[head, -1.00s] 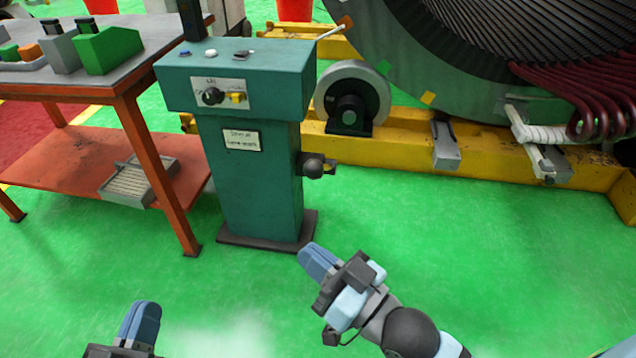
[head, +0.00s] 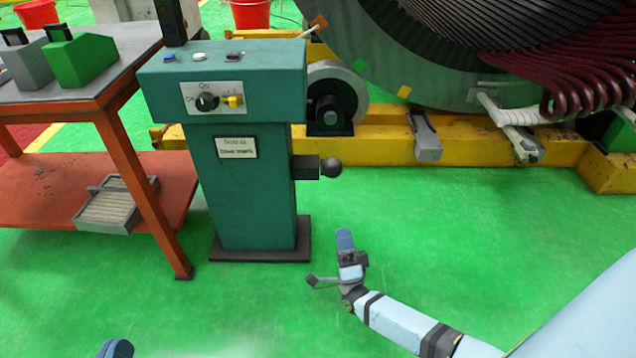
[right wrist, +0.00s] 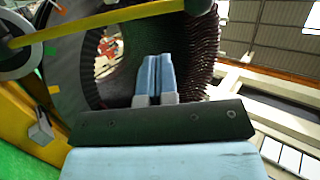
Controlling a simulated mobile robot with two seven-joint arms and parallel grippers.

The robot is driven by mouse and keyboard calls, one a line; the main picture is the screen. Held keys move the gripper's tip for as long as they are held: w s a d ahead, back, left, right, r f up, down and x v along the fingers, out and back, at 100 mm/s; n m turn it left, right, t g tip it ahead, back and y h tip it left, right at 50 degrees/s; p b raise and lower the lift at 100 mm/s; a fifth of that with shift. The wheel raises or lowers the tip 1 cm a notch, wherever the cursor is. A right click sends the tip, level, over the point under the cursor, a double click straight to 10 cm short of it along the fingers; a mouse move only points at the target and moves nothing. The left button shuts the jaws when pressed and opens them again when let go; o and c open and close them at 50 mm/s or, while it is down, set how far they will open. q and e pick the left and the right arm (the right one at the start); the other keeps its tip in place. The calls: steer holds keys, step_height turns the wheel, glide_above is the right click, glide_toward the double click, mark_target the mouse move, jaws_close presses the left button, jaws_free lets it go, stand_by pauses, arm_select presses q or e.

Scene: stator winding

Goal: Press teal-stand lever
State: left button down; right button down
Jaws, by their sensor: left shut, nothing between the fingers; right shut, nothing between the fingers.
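The teal stand (head: 243,190) stands upright left of centre in the head view.
An orange table (head: 120,95) with a lower shelf stands left of the stand. The large stator (head: 400,60) on a yellow base (head: 385,150) is behind and right. The green floor (head: 480,250) is clear in front. A yellow bar (right wrist: 95,23) crosses the right wrist view.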

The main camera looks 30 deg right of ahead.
arm_select(q)
steer(key=shift+s, duration=0.1)
arm_select(e)
steer(key=shift+s+d+f, duration=0.1)
steer(key=shift+d, duration=0.1)
